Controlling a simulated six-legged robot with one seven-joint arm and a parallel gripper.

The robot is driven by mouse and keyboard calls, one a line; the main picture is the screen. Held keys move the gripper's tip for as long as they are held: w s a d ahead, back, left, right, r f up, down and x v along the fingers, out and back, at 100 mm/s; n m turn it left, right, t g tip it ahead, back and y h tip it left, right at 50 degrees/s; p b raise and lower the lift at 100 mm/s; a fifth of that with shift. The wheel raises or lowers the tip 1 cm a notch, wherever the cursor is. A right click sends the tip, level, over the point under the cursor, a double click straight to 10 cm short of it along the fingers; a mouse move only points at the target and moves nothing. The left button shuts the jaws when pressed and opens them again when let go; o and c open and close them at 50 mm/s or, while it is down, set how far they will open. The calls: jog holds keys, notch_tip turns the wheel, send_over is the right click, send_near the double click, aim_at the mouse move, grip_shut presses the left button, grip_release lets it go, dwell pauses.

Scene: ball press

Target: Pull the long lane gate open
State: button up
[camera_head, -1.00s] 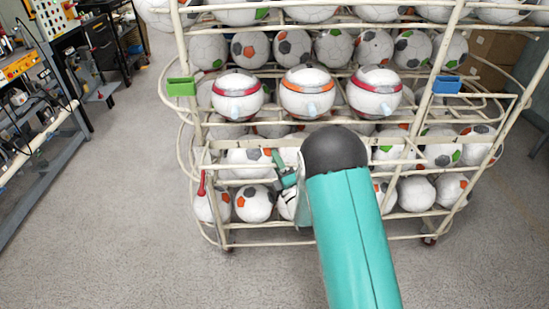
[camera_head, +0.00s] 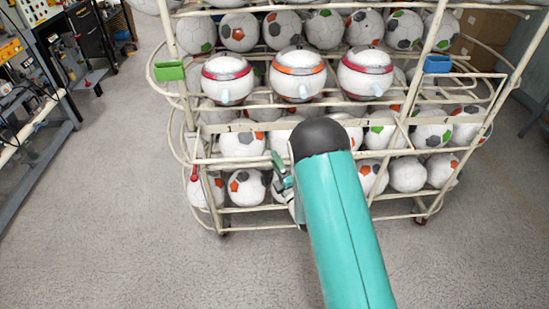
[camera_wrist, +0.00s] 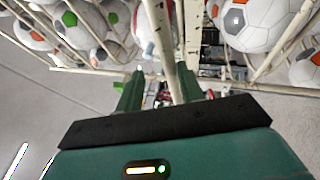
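A white tube rack (camera_head: 255,205) holds soccer balls in several rows. Long white rails cross its front; I cannot tell for sure which is the long lane gate. My gripper (camera_head: 281,176) is at the lower front of the rack, left of my black elbow, and partly hidden by my arm. In the wrist view, my gripper (camera_wrist: 160,72) has its two green fingers apart, with a white rail (camera_wrist: 166,50) running between them. A gap shows between the left finger and this rail. Contact with the right finger is unclear.
Three banded balls with light-blue spouts, one of them in the middle (camera_head: 297,72), sit at the rack's front. A green clip (camera_head: 169,71), a blue clip (camera_head: 437,64) and a red handle (camera_head: 194,173) are on the frame. A workbench (camera_head: 45,130) stands left. Floor in front is clear.

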jog(key=f, duration=0.1)
jog(key=s+d+f, duration=0.1)
jog(key=f, duration=0.1)
jog(key=s+d+f, duration=0.1)
jog(key=shift+s+f, duration=0.1)
jog(key=shift+f, duration=0.15)
dwell(0.3)
jog(key=shift+d, duration=0.1)
jog(key=v, duration=1.3)
jog(key=shift+s, duration=0.35)
jog(key=shift+w, duration=0.1)
dwell(0.4)
